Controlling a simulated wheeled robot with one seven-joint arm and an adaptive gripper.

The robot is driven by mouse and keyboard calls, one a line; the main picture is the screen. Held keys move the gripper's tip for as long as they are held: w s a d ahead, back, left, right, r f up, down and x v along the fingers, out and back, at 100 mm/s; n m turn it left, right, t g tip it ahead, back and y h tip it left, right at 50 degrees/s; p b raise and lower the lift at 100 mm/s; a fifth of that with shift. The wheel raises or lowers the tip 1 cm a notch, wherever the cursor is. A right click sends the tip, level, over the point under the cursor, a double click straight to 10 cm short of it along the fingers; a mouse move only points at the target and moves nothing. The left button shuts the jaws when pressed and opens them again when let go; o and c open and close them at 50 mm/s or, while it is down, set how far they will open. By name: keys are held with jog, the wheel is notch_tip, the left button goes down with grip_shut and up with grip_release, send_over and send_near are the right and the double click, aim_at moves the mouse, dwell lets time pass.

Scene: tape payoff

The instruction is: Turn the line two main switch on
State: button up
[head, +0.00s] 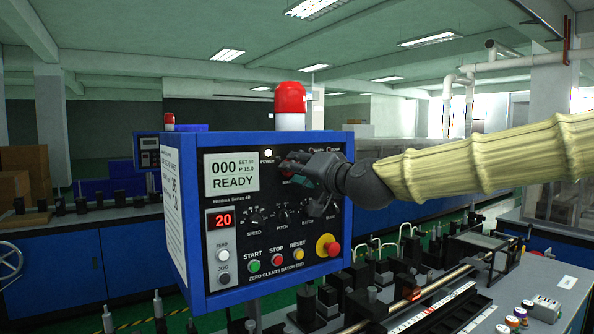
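A blue-framed control box (190,215) with a black front panel stands left of centre in the head view. Its power lamp (268,153) looks bright. My gripper (302,185) reaches in from the right in front of the panel. The screen (231,174) reads 000 and READY. I cannot read a line number.
Start, stop and reset buttons (276,260) and a red emergency knob (328,246) line the panel's bottom. A red beacon (290,98) tops the box. A second panel (148,150) stands behind left. Machine rails (430,290) and a bench lie at lower right.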

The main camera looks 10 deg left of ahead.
jog(key=shift+a, duration=0.1)
jog(key=v, duration=1.2)
